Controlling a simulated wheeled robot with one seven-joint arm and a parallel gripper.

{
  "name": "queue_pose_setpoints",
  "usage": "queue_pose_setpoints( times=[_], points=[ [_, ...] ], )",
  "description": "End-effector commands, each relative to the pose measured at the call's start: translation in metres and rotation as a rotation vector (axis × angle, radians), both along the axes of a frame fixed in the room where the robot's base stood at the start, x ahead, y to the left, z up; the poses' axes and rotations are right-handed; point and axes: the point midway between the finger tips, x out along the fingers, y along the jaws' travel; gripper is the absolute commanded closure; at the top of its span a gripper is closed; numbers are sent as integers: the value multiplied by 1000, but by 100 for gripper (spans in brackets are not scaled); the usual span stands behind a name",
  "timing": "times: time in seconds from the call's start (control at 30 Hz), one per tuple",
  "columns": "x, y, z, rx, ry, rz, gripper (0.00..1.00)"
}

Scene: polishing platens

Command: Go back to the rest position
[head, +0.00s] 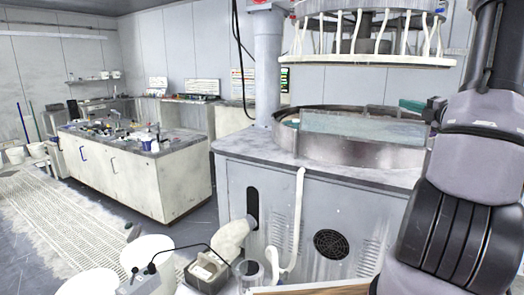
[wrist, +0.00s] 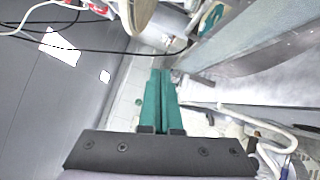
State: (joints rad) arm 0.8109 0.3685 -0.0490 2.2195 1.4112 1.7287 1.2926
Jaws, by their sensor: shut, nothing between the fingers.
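My gripper (head: 403,103) shows at the right of the head view. Its green fingers point left, in front of or over the right part of the round metal basin of the polishing machine (head: 345,158); the exact gap is hard to tell. In the wrist view my gripper (wrist: 161,73) has its two green fingers together with nothing between them. My dark arm fills the right side of the head view and hides part of the machine.
The grey machine cabinet (head: 300,215) stands close in front. A round overhead fixture with white hoses (head: 372,45) hangs above the basin. White buckets (head: 92,283) and a small bin (head: 205,272) stand at lower left. A cluttered lab bench (head: 130,180) is further back, with open floor matting left of it.

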Motion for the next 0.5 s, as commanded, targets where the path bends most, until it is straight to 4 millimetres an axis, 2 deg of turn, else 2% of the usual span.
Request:
queue_pose_setpoints(
  times=[0.03,0.17,0.2,0.3,0.4,0.5],
  points=[
    [0,33,11,-103,-5,75,100],
    [-17,128,26,-475,-45,319,100],
    [-28,158,29,-608,-73,405,100],
    [-64,222,31,-963,-179,623,100],
    [-106,267,27,-1318,-329,833,100],
    [-148,294,22,-1671,-522,1028,100]
  ],
)
